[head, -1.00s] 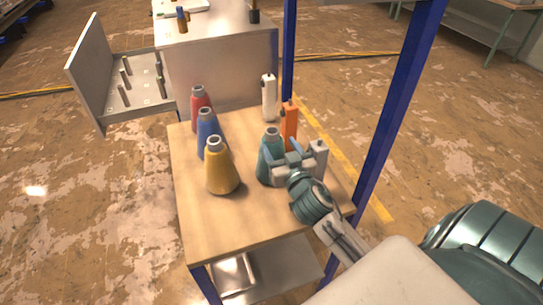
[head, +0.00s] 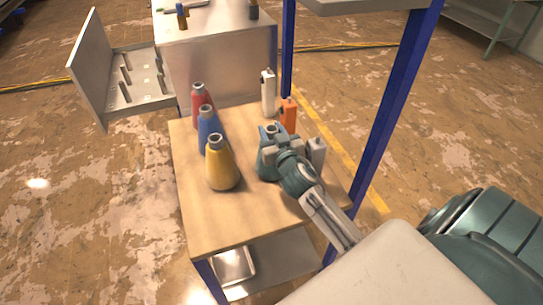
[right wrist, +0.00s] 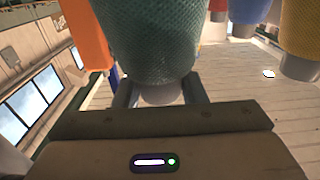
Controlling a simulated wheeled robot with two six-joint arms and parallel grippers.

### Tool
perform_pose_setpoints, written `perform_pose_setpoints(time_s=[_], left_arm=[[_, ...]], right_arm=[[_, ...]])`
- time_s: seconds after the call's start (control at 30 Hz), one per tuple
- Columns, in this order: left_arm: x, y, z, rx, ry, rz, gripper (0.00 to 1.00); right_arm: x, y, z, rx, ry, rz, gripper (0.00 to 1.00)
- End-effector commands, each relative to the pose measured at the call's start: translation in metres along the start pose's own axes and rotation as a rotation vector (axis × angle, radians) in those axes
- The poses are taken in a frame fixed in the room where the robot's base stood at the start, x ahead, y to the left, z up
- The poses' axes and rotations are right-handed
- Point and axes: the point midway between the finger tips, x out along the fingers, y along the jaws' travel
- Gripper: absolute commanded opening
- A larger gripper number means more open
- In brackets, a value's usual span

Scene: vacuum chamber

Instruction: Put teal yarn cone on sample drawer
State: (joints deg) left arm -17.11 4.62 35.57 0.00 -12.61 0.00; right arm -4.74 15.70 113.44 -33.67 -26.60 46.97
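The teal yarn cone (head: 267,166) stands upright on the wooden table top, right of the yellow cone. My right gripper (head: 273,134) is at its narrow top. In the right wrist view the teal cone (right wrist: 150,35) fills the upper middle, and the fingers (right wrist: 162,92) lie close on both sides of its grey tip, apparently shut on it. The open sample drawer (head: 120,105) sticks out to the left of the metal cabinet at the back left, with several upright pegs inside. My left gripper is not in view.
Yellow (head: 221,170), blue (head: 209,130) and red (head: 201,105) cones stand left of the teal one. A white bottle (head: 268,92), an orange object (head: 288,115) and a grey object (head: 316,152) stand behind and to the right. Blue posts (head: 392,110) rise at the table's right side.

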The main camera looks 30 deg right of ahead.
Motion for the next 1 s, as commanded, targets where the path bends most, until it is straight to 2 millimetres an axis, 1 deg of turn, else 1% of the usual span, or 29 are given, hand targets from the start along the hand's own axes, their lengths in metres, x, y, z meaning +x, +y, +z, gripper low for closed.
perform_pose_setpoints(time_s=[0.03, 0.13, 0.17, 0.57, 1.0], left_arm=[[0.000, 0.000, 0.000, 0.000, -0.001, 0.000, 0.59], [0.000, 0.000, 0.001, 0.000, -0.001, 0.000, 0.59], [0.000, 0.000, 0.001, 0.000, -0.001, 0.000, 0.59], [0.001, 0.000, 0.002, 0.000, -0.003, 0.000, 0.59], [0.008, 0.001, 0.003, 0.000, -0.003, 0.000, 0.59]], right_arm=[[0.000, 0.000, 0.000, 0.000, 0.000, 0.000, 0.22], [0.000, 0.000, 0.000, 0.000, 0.000, 0.000, 0.03], [0.000, 0.000, 0.000, 0.000, 0.000, 0.000, 0.00], [0.000, 0.000, -0.003, -0.001, 0.002, 0.000, 0.00], [0.000, 0.000, -0.033, 0.000, 0.005, -0.001, 0.00]])
